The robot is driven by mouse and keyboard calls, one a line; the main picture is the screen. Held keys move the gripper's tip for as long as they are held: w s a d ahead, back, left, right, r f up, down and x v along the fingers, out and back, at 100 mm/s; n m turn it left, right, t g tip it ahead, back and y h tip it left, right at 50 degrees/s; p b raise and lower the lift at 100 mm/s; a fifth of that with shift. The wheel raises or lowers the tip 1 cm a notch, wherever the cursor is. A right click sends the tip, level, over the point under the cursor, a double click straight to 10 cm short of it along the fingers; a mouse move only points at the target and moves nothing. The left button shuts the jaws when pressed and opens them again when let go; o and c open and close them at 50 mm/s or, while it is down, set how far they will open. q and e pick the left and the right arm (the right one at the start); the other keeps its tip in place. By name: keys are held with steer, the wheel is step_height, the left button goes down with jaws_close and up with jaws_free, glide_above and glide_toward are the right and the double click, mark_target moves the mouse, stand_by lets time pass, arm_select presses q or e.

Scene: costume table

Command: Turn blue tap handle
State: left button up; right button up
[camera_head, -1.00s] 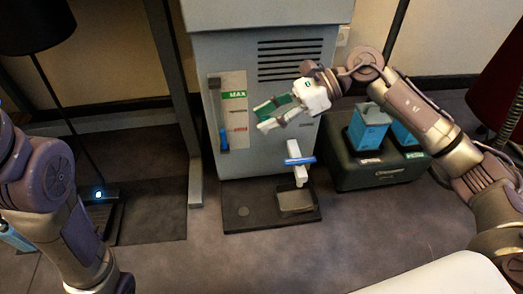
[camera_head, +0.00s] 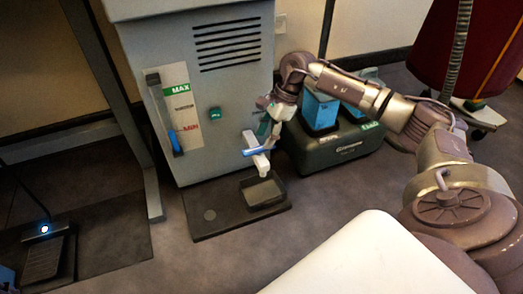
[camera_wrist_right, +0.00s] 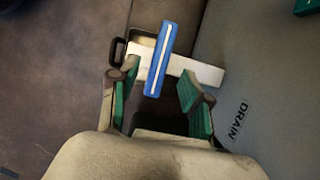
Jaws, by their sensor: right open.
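The blue tap handle (camera_head: 257,151) is a bar on a white tap (camera_head: 263,166) at the front of a grey machine (camera_head: 205,70). In the right wrist view the blue handle (camera_wrist_right: 160,60) lies across the white tap body (camera_wrist_right: 205,73), between and just beyond the fingertips. My right gripper (camera_head: 268,124) is at the tap, just above the handle; in the wrist view it (camera_wrist_right: 160,84) is open with green pads on either side. Whether a finger touches the handle cannot be told. My left gripper is out of view.
A dark drip tray (camera_head: 222,219) lies on the floor below the tap. A level gauge (camera_head: 174,112) and green knob (camera_head: 215,113) are on the machine front. A dark green case (camera_head: 325,153) with blue containers (camera_head: 319,112) stands close to the right. A white surface (camera_head: 375,262) fills the lower right.

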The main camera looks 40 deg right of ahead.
mark_target(260, 148)
steer(key=shift+b+x, duration=0.6)
steer(key=shift+x, duration=1)
steer(key=shift+r, duration=0.1)
jaws_close()
